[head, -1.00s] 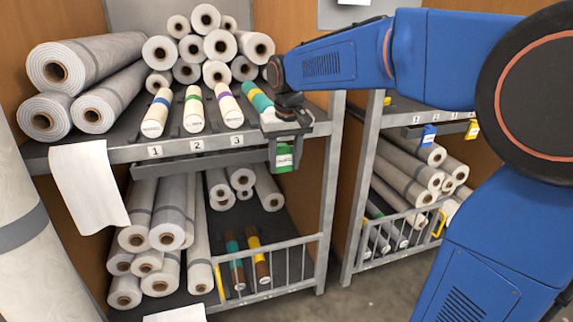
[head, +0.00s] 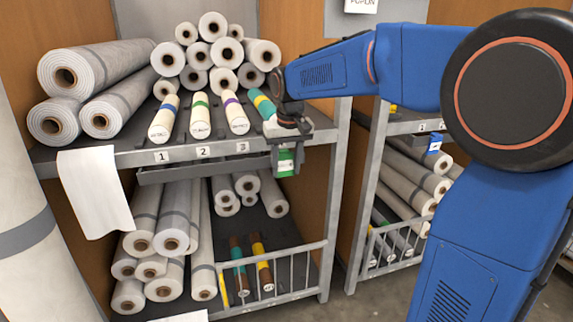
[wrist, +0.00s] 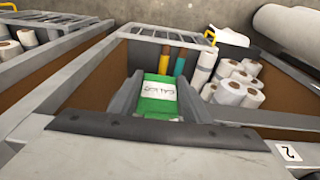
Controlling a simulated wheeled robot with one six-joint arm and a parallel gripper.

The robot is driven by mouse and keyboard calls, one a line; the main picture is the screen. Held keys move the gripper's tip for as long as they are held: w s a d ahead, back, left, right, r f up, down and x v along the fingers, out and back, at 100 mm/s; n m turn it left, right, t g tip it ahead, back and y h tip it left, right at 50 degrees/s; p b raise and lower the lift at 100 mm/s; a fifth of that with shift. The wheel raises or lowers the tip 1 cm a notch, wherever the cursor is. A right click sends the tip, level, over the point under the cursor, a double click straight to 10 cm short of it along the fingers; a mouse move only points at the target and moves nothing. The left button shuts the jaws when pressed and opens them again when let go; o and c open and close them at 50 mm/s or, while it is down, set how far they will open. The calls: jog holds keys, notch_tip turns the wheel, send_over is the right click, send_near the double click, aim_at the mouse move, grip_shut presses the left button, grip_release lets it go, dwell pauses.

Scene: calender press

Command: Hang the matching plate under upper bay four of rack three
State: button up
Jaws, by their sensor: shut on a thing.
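My gripper (head: 284,158) is shut on a green plate (head: 286,163) with a white label. It holds the plate at the front edge of the near rack's upper shelf, right of the number 3 label and below the teal-banded roll (head: 262,104). A grey rail (head: 200,170) runs under the shelf edge. My gripper hides the fourth bay's number, and I cannot tell whether the plate touches the rail.
Bays 1 to 3 hold rolls with blue, green and purple bands. A second rack (head: 372,165) stands right, with a blue plate (head: 434,144). A paper sheet (head: 95,190) hangs at left.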

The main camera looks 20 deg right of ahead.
jog(key=shift+f, duration=0.25)
jog(key=o, duration=1.1)
jog(key=shift+r, duration=0.1)
notch_tip(320, 180, up, 16)
jog(key=s, duration=0.3)
jog(key=s+d+f+t, duration=0.1)
jog(key=s+d+f, duration=0.1)
jog(key=s+f, duration=0.6)
jog(key=s+d+f+t, duration=0.1)
jog(key=s+d+f, duration=0.1)
jog(key=s+f, duration=0.6)
jog(key=s+d+f, duration=0.3)
jog(key=s+f, duration=0.5)
jog(key=s, duration=0.6)
jog(key=shift+s+t, duration=0.15)
jog(key=shift+t, duration=0.25)
